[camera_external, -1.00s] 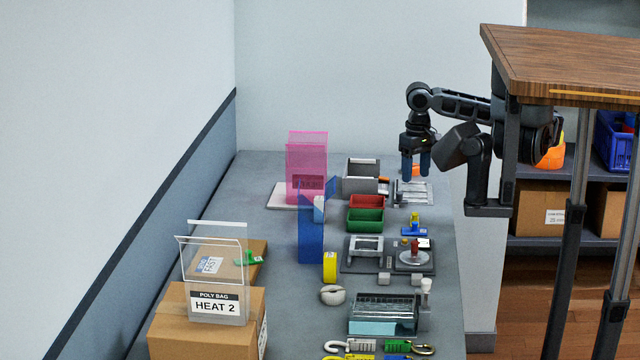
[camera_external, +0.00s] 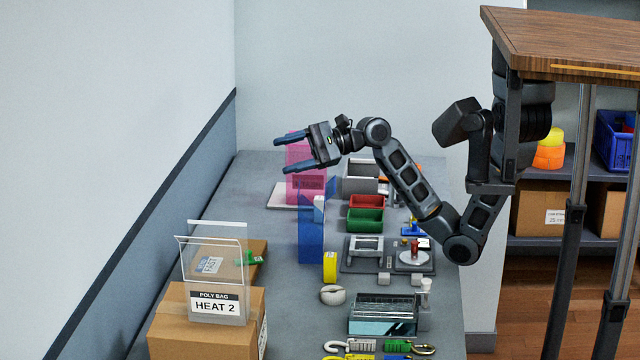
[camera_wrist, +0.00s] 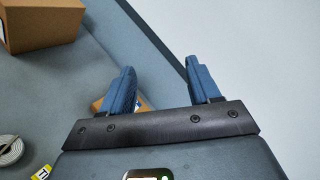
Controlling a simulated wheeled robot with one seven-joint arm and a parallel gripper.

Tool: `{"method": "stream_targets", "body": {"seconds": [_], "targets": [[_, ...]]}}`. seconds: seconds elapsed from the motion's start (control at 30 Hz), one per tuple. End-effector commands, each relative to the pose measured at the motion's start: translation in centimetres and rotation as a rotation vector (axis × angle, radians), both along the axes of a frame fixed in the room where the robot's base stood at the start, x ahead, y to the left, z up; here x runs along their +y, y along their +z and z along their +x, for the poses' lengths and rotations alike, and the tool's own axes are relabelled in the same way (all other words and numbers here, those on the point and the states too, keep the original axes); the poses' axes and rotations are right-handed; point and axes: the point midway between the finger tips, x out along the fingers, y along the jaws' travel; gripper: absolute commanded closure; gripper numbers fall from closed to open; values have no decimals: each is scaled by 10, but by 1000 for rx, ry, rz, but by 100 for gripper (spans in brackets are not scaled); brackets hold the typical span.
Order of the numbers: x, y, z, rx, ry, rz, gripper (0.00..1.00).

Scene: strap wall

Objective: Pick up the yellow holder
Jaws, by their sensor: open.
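A yellow upright piece (camera_external: 330,266) stands on the grey bench near its middle, in front of the blue stand; it looks like the yellow holder, though its shape is small here. In the wrist view, a yellow piece with dark lettering (camera_wrist: 42,172) shows at the lower left edge, partly cut off. My gripper (camera_external: 278,156) is open and empty, held high over the back left of the bench, up and left of the yellow piece and apart from it. Its two blue fingers (camera_wrist: 160,68) are spread in the wrist view.
A pink translucent holder (camera_external: 306,185) and a blue stand (camera_external: 311,240) are below my gripper. A white roll (camera_external: 333,295) lies just in front of the yellow piece. Cardboard boxes (camera_external: 200,340) stand front left. Red and green bins (camera_external: 366,218) are to the right.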

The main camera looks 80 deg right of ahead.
Motion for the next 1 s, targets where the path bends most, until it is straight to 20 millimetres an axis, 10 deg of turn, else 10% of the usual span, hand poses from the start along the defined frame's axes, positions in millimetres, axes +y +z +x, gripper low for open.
{"method": "stream_targets", "body": {"seconds": [0.27,0.7,1.0], "targets": [[25,-24,-19,59,-110,371,38],[14,-190,-99,310,-488,741,38],[9,-255,-157,420,-644,784,38]]}}
